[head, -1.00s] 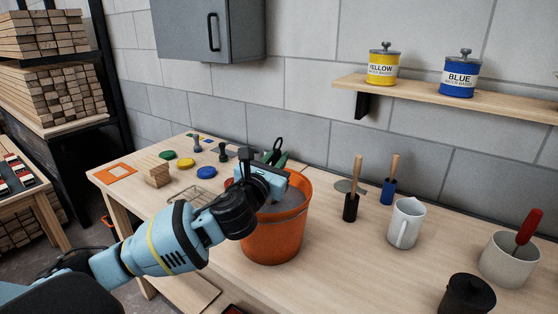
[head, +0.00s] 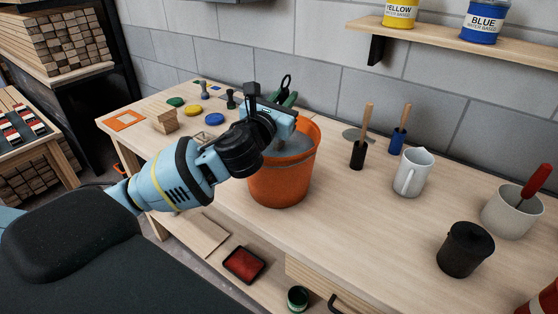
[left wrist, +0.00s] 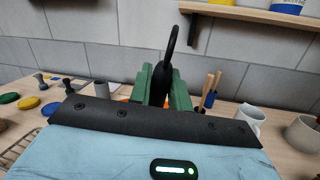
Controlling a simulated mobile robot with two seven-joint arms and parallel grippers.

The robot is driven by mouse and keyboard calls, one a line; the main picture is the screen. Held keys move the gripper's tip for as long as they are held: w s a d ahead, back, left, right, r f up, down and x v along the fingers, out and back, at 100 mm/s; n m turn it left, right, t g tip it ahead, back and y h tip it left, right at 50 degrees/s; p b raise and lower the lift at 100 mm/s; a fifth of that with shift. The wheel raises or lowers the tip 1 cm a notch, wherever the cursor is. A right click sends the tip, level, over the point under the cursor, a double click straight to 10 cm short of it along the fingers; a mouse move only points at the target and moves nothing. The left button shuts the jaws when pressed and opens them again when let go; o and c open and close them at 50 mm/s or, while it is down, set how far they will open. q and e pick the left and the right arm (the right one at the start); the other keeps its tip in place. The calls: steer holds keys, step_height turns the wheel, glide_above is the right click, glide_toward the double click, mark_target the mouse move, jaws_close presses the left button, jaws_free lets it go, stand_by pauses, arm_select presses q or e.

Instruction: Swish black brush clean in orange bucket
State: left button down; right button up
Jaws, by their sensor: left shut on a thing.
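The orange bucket (head: 283,185) stands on the bench with grey liquid inside. My left gripper (head: 284,98) is over its back left rim, shut on a black brush. The brush's black loop-ended handle (left wrist: 168,60) stands up between the green fingers in the left wrist view; the loop (head: 286,82) also shows in the head view. The brush's lower end is mostly hidden by the gripper and bucket, so I cannot tell whether it touches the liquid. My right gripper is not in view.
Behind and right of the bucket stand a black-ended tool (head: 358,153) and a blue-ended tool (head: 397,142) with wooden handles. A white jug (head: 412,175), black pot (head: 464,250) and pale bowl (head: 511,212) stand farther right. A wooden block (head: 166,123) lies left.

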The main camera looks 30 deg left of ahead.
arm_select(q)
step_height(320, 180, up, 8)
steer(key=s+d, duration=0.1)
steer(key=shift+d, duration=0.2)
stand_by(0.7)
stand_by(0.9)
steer(key=shift+r, duration=2.55)
